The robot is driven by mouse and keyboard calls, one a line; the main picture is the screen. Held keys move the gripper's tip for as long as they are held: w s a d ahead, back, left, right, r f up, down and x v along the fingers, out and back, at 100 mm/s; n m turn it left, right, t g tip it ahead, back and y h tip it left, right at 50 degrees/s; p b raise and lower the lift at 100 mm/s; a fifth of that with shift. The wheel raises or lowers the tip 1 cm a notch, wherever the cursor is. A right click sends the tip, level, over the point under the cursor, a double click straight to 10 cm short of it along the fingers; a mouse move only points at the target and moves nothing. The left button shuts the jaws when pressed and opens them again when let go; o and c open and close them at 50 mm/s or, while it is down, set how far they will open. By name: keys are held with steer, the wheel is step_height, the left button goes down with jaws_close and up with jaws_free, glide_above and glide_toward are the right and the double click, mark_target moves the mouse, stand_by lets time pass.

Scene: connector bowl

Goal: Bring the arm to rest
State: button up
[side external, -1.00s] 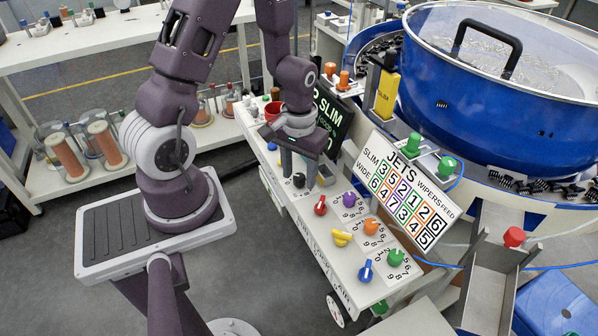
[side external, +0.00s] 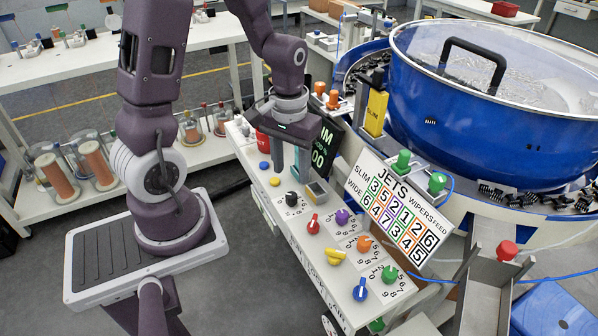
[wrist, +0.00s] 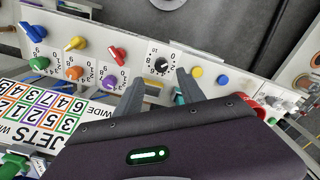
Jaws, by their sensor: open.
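My gripper (side external: 290,174) is open and empty, fingers pointing down above the back part of the white control panel (side external: 283,231). The black knob (side external: 292,199) on its numbered dial lies just in front of and below the fingertips, apart from them. In the wrist view, my gripper (wrist: 160,78) shows two spread fingers with the black knob (wrist: 161,65) between their tips in the picture. Nothing is held.
Red (side external: 313,223), yellow (side external: 335,257), blue (side external: 360,289), purple (side external: 342,217), orange (side external: 364,243) and green (side external: 389,274) knobs stand on the panel. The JETS card (side external: 398,207) and blue bowl (side external: 480,110) are at right.

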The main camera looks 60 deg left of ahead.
steer(key=s+d+r+m+t, duration=0.2)
steer(key=s+d+r+m, duration=0.1)
steer(key=r, duration=0.5)
steer(key=s+d+r+m+t, duration=0.3)
steer(key=s+d+r, duration=0.3)
steer(key=r, duration=0.3)
steer(key=shift+s+d+r, duration=0.2)
steer(key=shift+s+r, duration=0.1)
steer(key=shift+s, duration=0.4)
